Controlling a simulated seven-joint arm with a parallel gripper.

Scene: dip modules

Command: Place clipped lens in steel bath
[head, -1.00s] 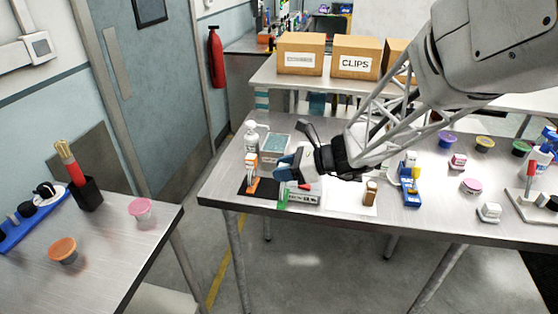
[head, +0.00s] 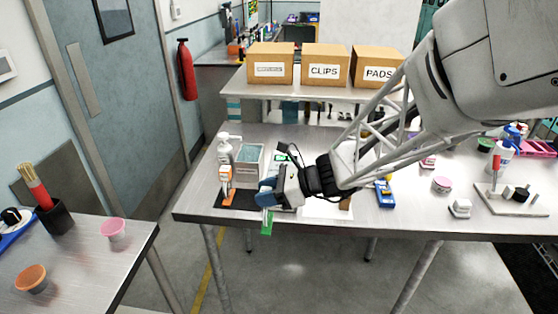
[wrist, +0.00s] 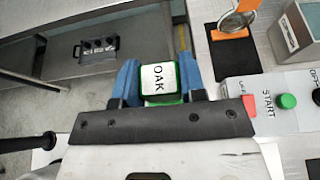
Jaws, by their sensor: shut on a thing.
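My gripper (head: 266,196) is shut on a green block (head: 267,222) at the table's front edge. The steel bath (head: 248,172), an open-topped box with pale blue inside, stands behind my gripper. Its corner shows in the wrist view (wrist: 290,38).
A control box with START and OFF buttons (wrist: 270,88) lies beside my gripper. A white bottle (head: 224,152) stands behind the clip. A gap separates this table from the left table (head: 90,262).

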